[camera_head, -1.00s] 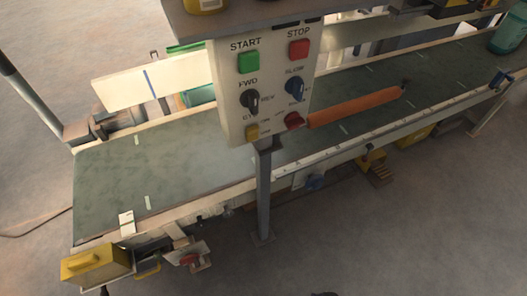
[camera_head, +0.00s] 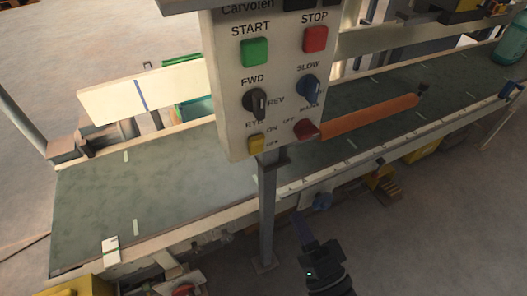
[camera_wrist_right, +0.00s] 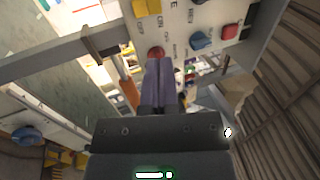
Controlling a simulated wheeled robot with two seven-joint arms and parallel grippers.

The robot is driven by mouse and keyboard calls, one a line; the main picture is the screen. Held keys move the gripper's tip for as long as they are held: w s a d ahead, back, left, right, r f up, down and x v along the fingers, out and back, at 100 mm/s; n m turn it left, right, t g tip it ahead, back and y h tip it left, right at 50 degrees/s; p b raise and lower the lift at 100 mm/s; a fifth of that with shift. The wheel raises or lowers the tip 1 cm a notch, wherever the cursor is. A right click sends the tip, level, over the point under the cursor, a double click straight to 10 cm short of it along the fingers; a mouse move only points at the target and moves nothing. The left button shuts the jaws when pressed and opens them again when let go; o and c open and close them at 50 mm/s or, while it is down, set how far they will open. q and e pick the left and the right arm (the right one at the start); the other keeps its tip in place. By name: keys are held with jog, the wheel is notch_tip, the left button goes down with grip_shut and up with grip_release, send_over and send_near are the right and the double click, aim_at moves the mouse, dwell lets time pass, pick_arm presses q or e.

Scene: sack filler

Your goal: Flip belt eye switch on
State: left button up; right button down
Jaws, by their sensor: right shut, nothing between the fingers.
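The yellow eye switch (camera_head: 256,143) is at the lower left of the pale control box (camera_head: 237,108), beside its ON and OFF labels. In the right wrist view the yellow switch (camera_wrist_right: 146,7) is at the top edge. My right gripper (camera_head: 301,222) is below and to the right of the box in the head view, apart from it. Its fingers (camera_wrist_right: 158,66) are shut and empty in the wrist view, pointing toward the box's underside. My left gripper is not in view.
The box also carries a green START button (camera_head: 255,52), a red STOP button (camera_head: 315,39), a black knob (camera_head: 256,102), a blue knob (camera_head: 308,88) and a red knob (camera_head: 306,129). An orange bar (camera_head: 370,117) lies beside it. A post (camera_head: 267,210) supports the box before the green belt (camera_head: 90,205).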

aim_at(259, 141)
jog(key=b+x, duration=0.2)
jog(key=x, duration=1.1)
jog(key=shift+w, duration=0.25)
jog(key=shift+w+a+r, duration=0.1)
jog(key=shift+w+r, duration=0.1)
jog(key=shift+w, duration=0.05)
